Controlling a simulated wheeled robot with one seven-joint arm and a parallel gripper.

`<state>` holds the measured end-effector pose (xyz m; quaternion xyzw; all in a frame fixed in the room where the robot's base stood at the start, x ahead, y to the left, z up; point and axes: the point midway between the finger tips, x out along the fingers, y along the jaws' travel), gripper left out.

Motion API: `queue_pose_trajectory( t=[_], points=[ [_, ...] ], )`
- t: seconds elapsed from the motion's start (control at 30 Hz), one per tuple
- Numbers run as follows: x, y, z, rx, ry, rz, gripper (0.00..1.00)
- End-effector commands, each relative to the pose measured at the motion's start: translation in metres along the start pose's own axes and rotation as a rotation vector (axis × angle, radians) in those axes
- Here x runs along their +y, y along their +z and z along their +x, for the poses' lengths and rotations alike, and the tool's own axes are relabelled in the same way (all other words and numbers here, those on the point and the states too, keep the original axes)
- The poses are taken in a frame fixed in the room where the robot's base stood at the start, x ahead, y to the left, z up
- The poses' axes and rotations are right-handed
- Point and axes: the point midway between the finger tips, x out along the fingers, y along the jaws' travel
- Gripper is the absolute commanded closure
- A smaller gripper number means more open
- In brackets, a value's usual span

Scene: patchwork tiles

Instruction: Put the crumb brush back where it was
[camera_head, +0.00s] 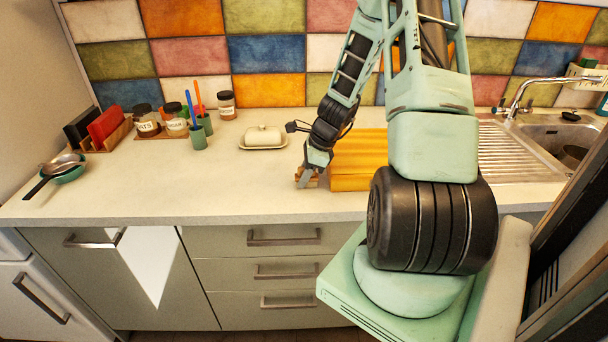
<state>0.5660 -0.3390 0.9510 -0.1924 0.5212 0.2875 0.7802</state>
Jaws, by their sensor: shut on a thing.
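My gripper (306,178) is low over the worktop, just left of an orange ridged box (352,165). It is shut on a small brown wooden thing (314,181), which looks like the crumb brush. Only a bit of it shows, as the fingers and the box's edge crowd it. I cannot tell whether it touches the worktop or the box. My arm hides the right part of the box.
A lidded butter dish (264,138) stands left of my gripper. Further left are jars (175,122), cups with brushes (198,135), a rack with red and black items (104,126) and a teal bowl with spoons (66,172). The worktop (200,185) front is clear. A sink (565,143) is at right.

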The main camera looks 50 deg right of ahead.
Motion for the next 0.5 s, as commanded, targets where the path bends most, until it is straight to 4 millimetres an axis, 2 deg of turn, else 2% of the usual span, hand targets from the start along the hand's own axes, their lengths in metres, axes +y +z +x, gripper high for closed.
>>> queue_pose_trajectory(
  t=[0.07,0.1,0.17,0.2,0.5],
  points=[
    [0.0001,-0.0013,0.0033,0.000,0.000,0.000,0.91],
    [0.0000,-0.0014,0.0035,0.000,0.000,0.000,0.70],
    [0.0000,-0.0010,0.0025,0.000,0.000,0.000,0.54],
    [0.0001,-0.0010,0.0025,0.000,0.000,0.000,0.51],
    [0.0000,0.0001,-0.0002,0.000,0.000,0.000,0.51]
  ],
)
